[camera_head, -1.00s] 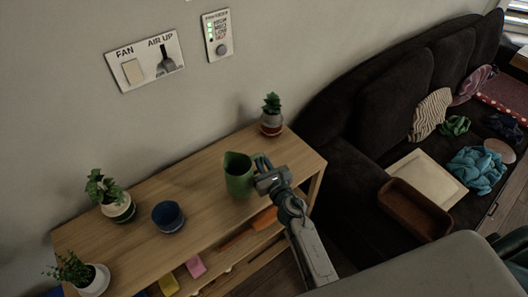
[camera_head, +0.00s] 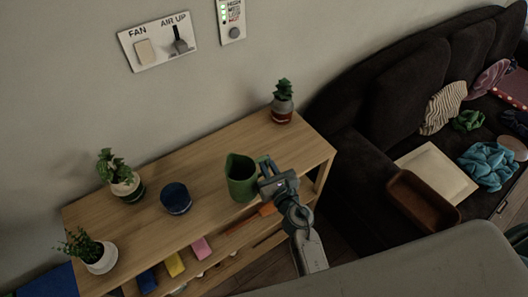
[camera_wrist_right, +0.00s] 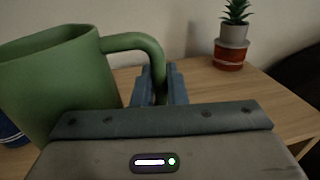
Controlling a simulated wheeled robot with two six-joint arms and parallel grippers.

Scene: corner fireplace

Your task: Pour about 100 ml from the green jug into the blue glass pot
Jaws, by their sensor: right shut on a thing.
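The green jug (camera_head: 241,178) stands upright at the front middle of the wooden shelf top, as far as I can tell touching it. My right gripper (camera_head: 268,171) is shut on the jug's handle, from the jug's right side. In the right wrist view the jug (camera_wrist_right: 62,82) fills the left, and its handle runs between the fingers of my right gripper (camera_wrist_right: 160,88). The blue glass pot (camera_head: 176,199) stands upright to the left of the jug, apart from it. In the wrist view only a bit of the pot (camera_wrist_right: 10,133) shows behind the jug. My left gripper is not in view.
Potted plants stand on the shelf unit (camera_head: 215,155): one at the back right (camera_head: 282,104), one left of the pot (camera_head: 124,180), one at the front left (camera_head: 92,252). Coloured items lie on the lower shelf. A dark sofa (camera_head: 385,100) stands to the right.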

